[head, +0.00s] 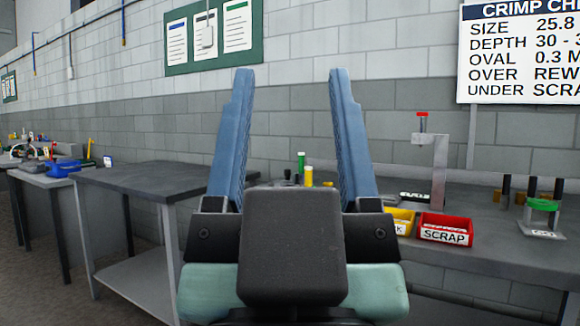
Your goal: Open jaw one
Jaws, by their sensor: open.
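My gripper (291,80) is in the middle of the head view, its two blue fingers pointing up and spread wide apart. Nothing is between them; the block wall shows through the gap. No label reading jaw one can be made out. On the right bench, a metal stand with a red top (431,160) rises behind the bins. A small device with a green ring (542,205) sits farther right. I cannot tell whether either has the jaw. My gripper's body hides part of the bench.
The right bench (490,245) holds a yellow bin (401,222), a red SCRAP bin (445,229) and small bottles (308,176). A bare dark table (140,179) stands at left. A cluttered bench with a blue tool (80,166) lies beyond. A crimp chart (520,55) hangs at right.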

